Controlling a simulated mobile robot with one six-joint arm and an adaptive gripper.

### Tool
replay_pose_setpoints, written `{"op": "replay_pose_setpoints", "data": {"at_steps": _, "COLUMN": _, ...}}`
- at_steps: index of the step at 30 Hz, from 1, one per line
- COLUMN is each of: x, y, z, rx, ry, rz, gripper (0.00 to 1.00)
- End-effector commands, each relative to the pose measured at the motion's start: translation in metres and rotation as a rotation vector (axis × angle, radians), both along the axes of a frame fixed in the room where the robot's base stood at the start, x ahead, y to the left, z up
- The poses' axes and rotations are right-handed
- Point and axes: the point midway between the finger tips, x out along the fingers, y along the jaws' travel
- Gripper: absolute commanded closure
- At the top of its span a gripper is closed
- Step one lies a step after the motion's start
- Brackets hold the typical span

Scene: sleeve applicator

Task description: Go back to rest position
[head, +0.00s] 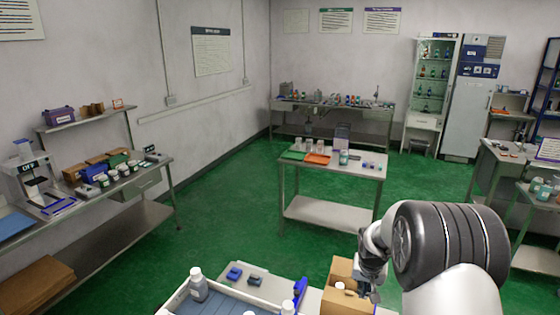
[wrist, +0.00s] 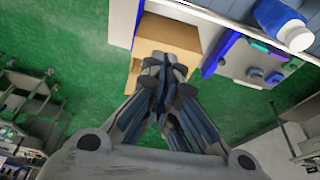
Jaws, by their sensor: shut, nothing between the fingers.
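My gripper (wrist: 165,88) is shut and empty in the wrist view, its fingers together near the picture's middle. In the head view my gripper (head: 369,292) shows at the lower right, beside an open cardboard box (head: 340,272) on the near table. In the wrist view the cardboard box (wrist: 168,45) lies just beyond the fingertips. I cannot tell whether the fingers touch it. My arm covers part of the near table in the head view.
A tray (head: 225,301) with a white-capped bottle (head: 198,285) stands on the near table. A middle table (head: 330,214) holds trays and bottles. The sleeve applicator (head: 35,180) stands on the left bench. Green floor (head: 225,200) between the tables is clear.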

Motion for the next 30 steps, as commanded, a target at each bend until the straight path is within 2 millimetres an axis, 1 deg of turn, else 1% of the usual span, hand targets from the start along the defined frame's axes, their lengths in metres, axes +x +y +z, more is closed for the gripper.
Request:
{"op": "replay_pose_setpoints", "data": {"at_steps": 1, "x": -0.005, "y": 0.004, "z": 0.012, "rx": -0.002, "ry": -0.008, "rz": 0.008, "gripper": 1.0}}
{"op": "replay_pose_setpoints", "data": {"at_steps": 5, "x": -0.026, "y": 0.015, "z": 0.045, "rx": -0.007, "ry": -0.016, "rz": 0.036, "gripper": 1.0}}
{"op": "replay_pose_setpoints", "data": {"at_steps": 8, "x": -0.053, "y": 0.027, "z": 0.074, "rx": -0.01, "ry": -0.027, "rz": 0.062, "gripper": 1.0}}
{"op": "replay_pose_setpoints", "data": {"at_steps": 9, "x": -0.067, "y": 0.032, "z": 0.085, "rx": -0.011, "ry": -0.028, "rz": 0.075, "gripper": 1.0}}
{"op": "replay_pose_setpoints", "data": {"at_steps": 11, "x": -0.089, "y": 0.04, "z": 0.101, "rx": -0.013, "ry": -0.034, "rz": 0.095, "gripper": 1.0}}
{"op": "replay_pose_setpoints", "data": {"at_steps": 12, "x": -0.105, "y": 0.045, "z": 0.109, "rx": -0.013, "ry": -0.038, "rz": 0.108, "gripper": 1.0}}
{"op": "replay_pose_setpoints", "data": {"at_steps": 14, "x": -0.13, "y": 0.053, "z": 0.12, "rx": -0.014, "ry": -0.043, "rz": 0.129, "gripper": 1.0}}
{"op": "replay_pose_setpoints", "data": {"at_steps": 15, "x": -0.147, "y": 0.058, "z": 0.126, "rx": -0.014, "ry": -0.045, "rz": 0.143, "gripper": 1.0}}
{"op": "replay_pose_setpoints", "data": {"at_steps": 16, "x": -0.16, "y": 0.062, "z": 0.13, "rx": -0.014, "ry": -0.049, "rz": 0.152, "gripper": 1.0}}
{"op": "replay_pose_setpoints", "data": {"at_steps": 19, "x": -0.205, "y": 0.073, "z": 0.136, "rx": -0.015, "ry": -0.058, "rz": 0.188, "gripper": 1.0}}
{"op": "replay_pose_setpoints", "data": {"at_steps": 22, "x": -0.25, "y": 0.083, "z": 0.135, "rx": -0.014, "ry": -0.068, "rz": 0.225, "gripper": 1.0}}
{"op": "replay_pose_setpoints", "data": {"at_steps": 24, "x": -0.281, "y": 0.089, "z": 0.13, "rx": -0.014, "ry": -0.074, "rz": 0.251, "gripper": 1.0}}
{"op": "replay_pose_setpoints", "data": {"at_steps": 27, "x": -0.319, "y": 0.097, "z": 0.118, "rx": -0.013, "ry": -0.082, "rz": 0.285, "gripper": 1.0}}
{"op": "replay_pose_setpoints", "data": {"at_steps": 30, "x": -0.347, "y": 0.102, "z": 0.106, "rx": -0.011, "ry": -0.088, "rz": 0.312, "gripper": 1.0}}
